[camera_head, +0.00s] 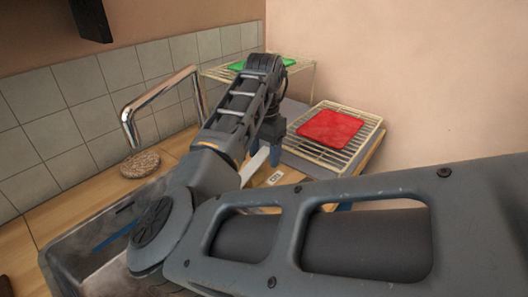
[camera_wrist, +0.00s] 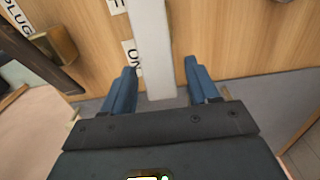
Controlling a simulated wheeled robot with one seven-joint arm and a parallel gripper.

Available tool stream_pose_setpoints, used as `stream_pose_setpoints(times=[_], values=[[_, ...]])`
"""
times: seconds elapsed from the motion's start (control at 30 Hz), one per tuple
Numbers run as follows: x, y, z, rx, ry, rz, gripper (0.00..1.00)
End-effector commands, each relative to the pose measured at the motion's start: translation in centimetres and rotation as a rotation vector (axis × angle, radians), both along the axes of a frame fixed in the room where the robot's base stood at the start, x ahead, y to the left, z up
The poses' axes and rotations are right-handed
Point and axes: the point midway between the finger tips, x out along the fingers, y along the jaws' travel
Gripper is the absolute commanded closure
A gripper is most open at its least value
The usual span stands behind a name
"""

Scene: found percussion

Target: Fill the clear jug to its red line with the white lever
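The white lever (camera_wrist: 152,50) stands as a pale upright bar in the wrist view, between my fingers. In the head view a white bar (camera_head: 255,163), probably the same lever, shows beside the end of my arm. My gripper (camera_wrist: 160,70) is open, with its two blue fingers on either side of the lever. The left finger is close to the lever; contact cannot be told. A gap shows on the right. In the head view my gripper is mostly hidden by my own arm. I cannot make out the clear jug or its red line in either view.
A chrome tap (camera_head: 160,88) arches by the tiled wall over a grey sink (camera_head: 62,262). A red cloth (camera_head: 330,126) lies on a wire rack (camera_head: 366,135). Labels, one reading "PLUG" (camera_wrist: 18,17), mark the wood.

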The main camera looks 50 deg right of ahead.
Motion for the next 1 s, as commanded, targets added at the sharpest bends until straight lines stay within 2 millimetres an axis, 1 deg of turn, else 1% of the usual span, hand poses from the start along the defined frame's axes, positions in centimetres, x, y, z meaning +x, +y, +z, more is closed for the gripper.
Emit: stream_pose_setpoints(times=[0.03, 0.07, 0.5, 0.63, 0.77, 0.87, 1.0], values=[[0.00, 0.00, 0.01, 0.000, 0.000, 0.000, 0.45], [0.00, 0.00, 0.01, 0.000, 0.000, 0.000, 0.48], [0.01, 0.00, 0.04, 0.000, 0.000, 0.000, 0.90], [0.00, -0.07, 0.11, 0.009, 0.000, 0.000, 0.92], [0.00, -0.26, 0.09, 0.062, 0.003, -0.001, 0.92], [0.00, -0.28, -0.18, 0.103, 0.004, 0.000, 0.92], [0.04, -0.23, -0.44, 0.108, 0.003, 0.000, 0.92]])
